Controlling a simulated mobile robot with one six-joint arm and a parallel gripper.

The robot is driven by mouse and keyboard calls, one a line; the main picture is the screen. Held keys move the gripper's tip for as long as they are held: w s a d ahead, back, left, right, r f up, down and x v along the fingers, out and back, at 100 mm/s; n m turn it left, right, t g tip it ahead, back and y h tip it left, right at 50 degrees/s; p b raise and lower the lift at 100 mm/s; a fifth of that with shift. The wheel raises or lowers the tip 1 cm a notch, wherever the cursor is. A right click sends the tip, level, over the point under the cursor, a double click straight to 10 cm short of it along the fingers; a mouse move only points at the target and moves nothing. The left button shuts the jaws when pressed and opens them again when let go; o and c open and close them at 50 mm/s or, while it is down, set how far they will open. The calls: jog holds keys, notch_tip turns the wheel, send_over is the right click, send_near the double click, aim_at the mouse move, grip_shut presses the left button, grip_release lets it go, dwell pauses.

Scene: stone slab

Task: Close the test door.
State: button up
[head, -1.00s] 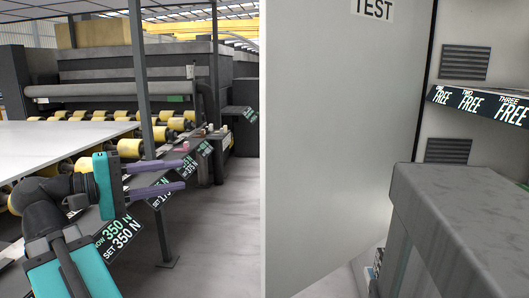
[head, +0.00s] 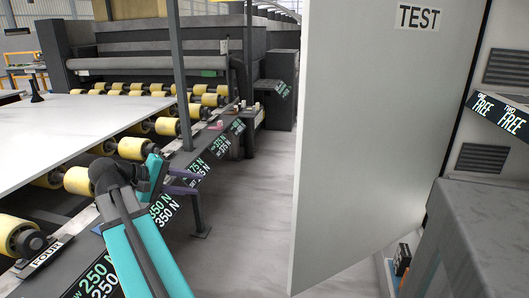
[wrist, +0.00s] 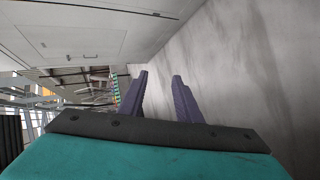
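The test door (head: 385,130) is a tall pale grey panel with a TEST label at its top, right of centre in the head view. It stands ajar, with its free edge towards me and a cabinet interior showing to its right. My gripper (head: 190,183) is left of the door in the head view, apart from it, over the edge of the roller line. In the wrist view my gripper (wrist: 160,92) shows two purple fingers spread with a gap between them and nothing held.
A grey stone-topped block (head: 485,225) stands at the lower right, in front of the cabinet. A roller line (head: 165,126) with a white slab (head: 70,130) and force displays runs along the left. The floor (head: 245,225) between line and door is clear.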

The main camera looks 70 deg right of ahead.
jog(key=w+d+f+m+t+y+p, duration=0.25)
jog(key=f+m+y+p, duration=0.2)
jog(key=p, duration=0.55)
jog(key=s+d+r+m+y+p, duration=0.2)
jog(key=s+d+r+m+p, duration=0.1)
jog(key=s+r+m+p, duration=0.4)
jog(key=s+d+r+m+y+p, duration=0.2)
jog(key=s+d+r+m+p, duration=0.2)
jog(key=s+r+m+p, duration=0.4)
jog(key=s+d+r+m+y+p, duration=0.3)
jog(key=s+r+m+p, duration=0.4)
jog(key=s+r+m, duration=0.5)
jog(key=shift+s+d+r, duration=0.25)
jog(key=shift+s+r, duration=0.25)
jog(key=shift+s, duration=0.5)
